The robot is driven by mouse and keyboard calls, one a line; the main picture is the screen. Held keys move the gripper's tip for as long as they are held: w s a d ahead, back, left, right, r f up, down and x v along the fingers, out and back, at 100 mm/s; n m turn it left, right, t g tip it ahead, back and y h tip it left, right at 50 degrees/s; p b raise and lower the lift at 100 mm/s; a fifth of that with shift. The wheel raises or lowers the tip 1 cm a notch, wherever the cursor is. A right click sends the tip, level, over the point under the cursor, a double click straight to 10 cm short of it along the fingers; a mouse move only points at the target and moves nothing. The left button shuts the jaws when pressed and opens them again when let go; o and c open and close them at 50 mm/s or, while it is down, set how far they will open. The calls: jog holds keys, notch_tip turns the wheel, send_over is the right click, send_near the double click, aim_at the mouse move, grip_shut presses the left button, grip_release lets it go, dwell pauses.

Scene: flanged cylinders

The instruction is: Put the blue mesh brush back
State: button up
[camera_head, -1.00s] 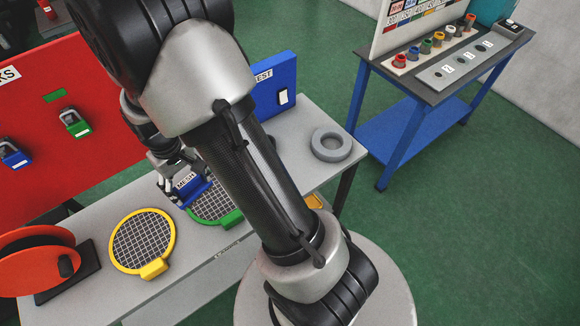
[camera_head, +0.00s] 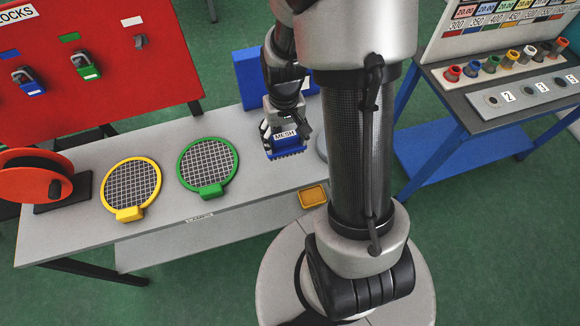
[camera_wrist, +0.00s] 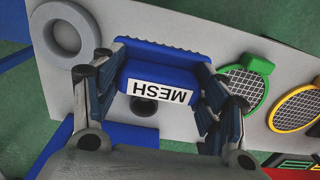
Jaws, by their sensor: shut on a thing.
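The blue mesh brush (camera_head: 288,152), with a white MESH label, is held in my gripper (camera_head: 287,130) above the grey bench, to the right of the green-rimmed sieve (camera_head: 208,167). In the wrist view my gripper (camera_wrist: 150,82) has its fingers on both sides of the brush (camera_wrist: 165,58), with the label upside down and the bristle edge at the top. The blue panel (camera_head: 247,82) stands upright behind my gripper, partly hidden by my arm. The height of the brush above the bench is hard to tell.
A yellow-rimmed sieve (camera_head: 130,187) and an orange reel (camera_head: 30,177) lie further left on the bench. A grey ring (camera_wrist: 62,33) lies near the brush, mostly hidden by my arm in the head view.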

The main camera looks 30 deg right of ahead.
notch_tip(320, 180, down, 15)
jog(key=b, duration=0.3)
jog(key=shift+f, duration=0.25)
jog(key=o, duration=1.1)
